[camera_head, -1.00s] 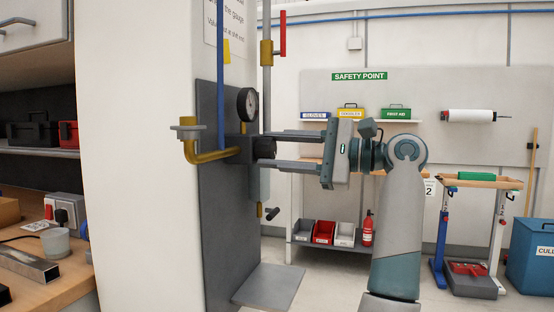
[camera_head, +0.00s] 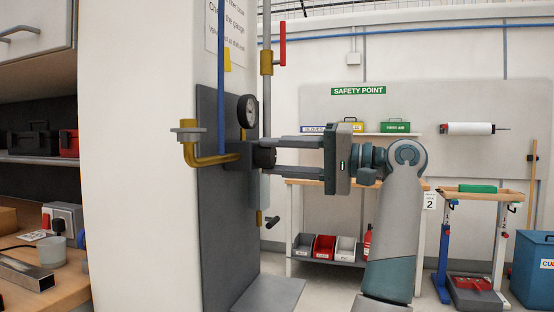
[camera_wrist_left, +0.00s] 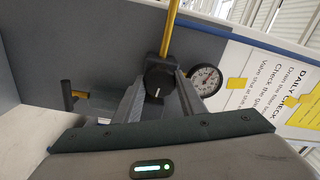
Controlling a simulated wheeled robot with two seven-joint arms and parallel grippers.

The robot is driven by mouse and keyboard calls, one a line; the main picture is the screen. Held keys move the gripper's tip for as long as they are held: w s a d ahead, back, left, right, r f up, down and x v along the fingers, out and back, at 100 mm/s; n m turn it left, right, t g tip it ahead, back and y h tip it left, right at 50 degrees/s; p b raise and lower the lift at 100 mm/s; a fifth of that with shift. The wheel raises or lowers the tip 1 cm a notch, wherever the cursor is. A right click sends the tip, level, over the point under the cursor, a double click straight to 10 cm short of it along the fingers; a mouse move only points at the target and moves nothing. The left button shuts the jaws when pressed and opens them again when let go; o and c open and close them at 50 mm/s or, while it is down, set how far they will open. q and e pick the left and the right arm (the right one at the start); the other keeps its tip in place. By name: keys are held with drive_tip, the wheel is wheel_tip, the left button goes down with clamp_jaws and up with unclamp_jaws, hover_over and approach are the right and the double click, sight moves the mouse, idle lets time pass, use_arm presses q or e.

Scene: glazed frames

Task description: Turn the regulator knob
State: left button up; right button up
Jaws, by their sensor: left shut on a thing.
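The black regulator knob (camera_head: 264,158) sticks out from the regulator on the grey wall panel (camera_head: 210,240), below the round gauge (camera_head: 248,111). My left gripper (camera_head: 274,157) reaches in from the right, one finger above the knob and one below, shut on it. In the left wrist view the knob (camera_wrist_left: 158,80) sits between the two grey fingers, and a white mark shows on its face. The gauge (camera_wrist_left: 205,80) is just right of it. The fingers hide part of the knob's sides. My right gripper is not in view.
A yellow elbow pipe (camera_head: 205,158) leaves the regulator to the left. A blue pipe (camera_head: 221,80) runs up beside the gauge. A red-handled valve (camera_head: 282,45) is above. A grey ledge (camera_head: 270,294) juts out below. A workbench (camera_head: 60,280) stands at left.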

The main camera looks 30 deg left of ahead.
use_arm(q)
drive_tip(key=shift+n, duration=0.6)
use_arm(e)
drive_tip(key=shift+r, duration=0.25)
use_arm(q)
drive_tip(key=o, duration=1.1)
drive_tip(key=shift+c, duration=0.2)
drive_tip(key=shift+d, duration=0.1)
